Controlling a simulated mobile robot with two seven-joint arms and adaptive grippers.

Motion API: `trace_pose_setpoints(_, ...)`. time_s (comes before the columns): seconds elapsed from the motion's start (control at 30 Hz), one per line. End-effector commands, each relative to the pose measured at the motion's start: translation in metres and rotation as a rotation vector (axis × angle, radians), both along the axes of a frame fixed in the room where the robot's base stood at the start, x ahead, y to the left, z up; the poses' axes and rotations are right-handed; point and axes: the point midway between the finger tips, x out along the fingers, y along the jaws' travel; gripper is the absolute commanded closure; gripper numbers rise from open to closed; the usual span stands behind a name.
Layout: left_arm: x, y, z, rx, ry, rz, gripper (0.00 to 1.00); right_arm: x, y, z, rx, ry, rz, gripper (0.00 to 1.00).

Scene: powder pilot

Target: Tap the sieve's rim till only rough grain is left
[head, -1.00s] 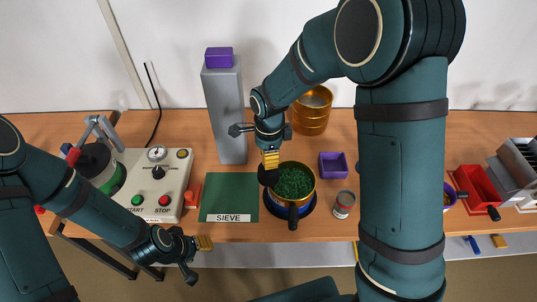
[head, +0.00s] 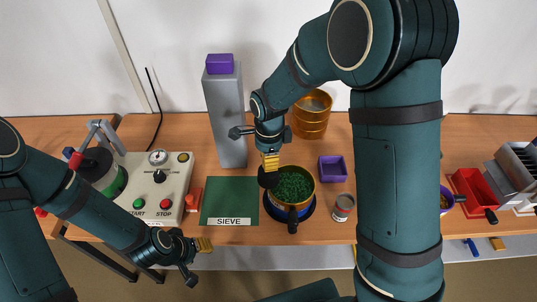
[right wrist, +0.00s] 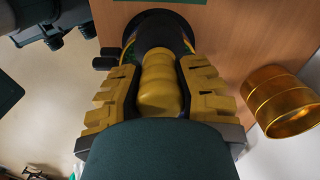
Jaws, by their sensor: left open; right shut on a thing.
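The sieve (head: 312,190) is a round brass-coloured pan with a black handle at the front, holding dark green grain (head: 293,186). It sits over a dark blue round base (head: 306,213). My right gripper (head: 270,167) is at the sieve's back-left rim, shut on a tapper with a dark rounded head (head: 268,179). In the right wrist view, the tapper's ribbed golden grip (right wrist: 160,85) is between the fingers. The head is at or close to the rim; I cannot tell whether they touch. My left gripper (head: 205,245) is open and empty at the table's front edge.
A green SIEVE mat (head: 230,195) lies left of the sieve, beside a control box (head: 155,185). Brass rings (head: 311,118) stand behind; a purple tray (head: 333,168) and a small can (head: 343,205) are to the right. A grey column (head: 228,120) stands behind the mat.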

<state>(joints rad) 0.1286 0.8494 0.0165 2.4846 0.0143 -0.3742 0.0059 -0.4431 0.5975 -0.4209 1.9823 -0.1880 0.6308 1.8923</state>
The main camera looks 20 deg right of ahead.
Motion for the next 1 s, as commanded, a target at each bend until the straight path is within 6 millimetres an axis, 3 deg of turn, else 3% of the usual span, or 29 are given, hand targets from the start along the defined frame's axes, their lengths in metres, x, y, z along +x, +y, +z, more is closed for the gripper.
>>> trace_pose_setpoints(0.03,0.000,0.000,-0.013,0.000,0.000,0.000,0.53,0.000,0.000,-0.017,-0.001,0.000,0.000,1.00)
trace_pose_setpoints(0.1,0.000,0.000,-0.019,0.000,0.001,0.000,0.53,0.000,0.000,-0.027,0.000,0.000,0.000,1.00)
trace_pose_setpoints(0.27,0.000,0.000,-0.006,0.000,0.000,0.000,0.53,0.000,0.000,-0.012,0.001,-0.002,0.000,1.00)
trace_pose_setpoints(0.57,0.000,0.000,0.031,0.000,0.000,0.000,0.53,0.001,0.000,0.033,0.001,-0.002,0.000,1.00)
trace_pose_setpoints(1.0,0.000,0.000,0.029,0.000,0.000,0.000,0.53,0.000,0.000,0.032,0.001,-0.001,0.000,1.00)
